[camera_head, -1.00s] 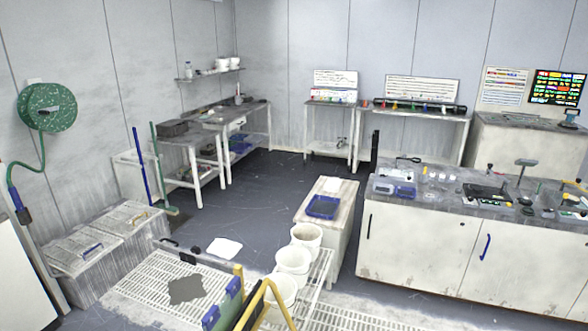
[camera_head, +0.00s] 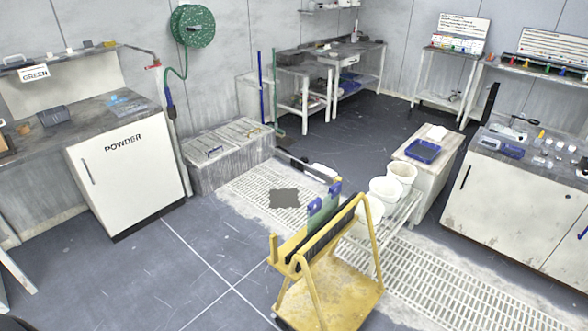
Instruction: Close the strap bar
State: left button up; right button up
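Blue pieces show on the top edge of the greenish plate. A short yellow post (camera_head: 273,248) stands up at the cart's near left end. I cannot pick out with certainty which part is the strap bar, or whether it is open or closed. Neither of my grippers is in view.
White buckets (camera_head: 401,177) stand just behind the cart. A floor grating (camera_head: 440,275) runs to its right. A white powder cabinet (camera_head: 128,168) is at left, and a bench cabinet (camera_head: 500,208) at right. The dark floor left of the cart is clear.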

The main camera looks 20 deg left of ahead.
aim_at(300, 165)
jog(key=u, duration=1.6)
jog(key=l+u, duration=1.2)
jog(key=k+l, duration=0.15)
jog(key=l, duration=0.5)
jog(key=k+l, duration=0.15)
jog(key=l, duration=0.5)
jog(key=k+l, duration=0.15)
jog(key=l, duration=0.5)
jog(key=k+l, duration=0.1)
jog(key=l, duration=0.55)
jog(key=k+l, duration=0.15)
jog(key=l, duration=0.5)
jog(key=k+l, duration=0.15)
jog(key=l, duration=0.5)
jog(key=k+l, duration=0.15)
jog(key=l, duration=0.5)
jog(key=k+l, duration=0.15)
jog(key=l, duration=0.5)
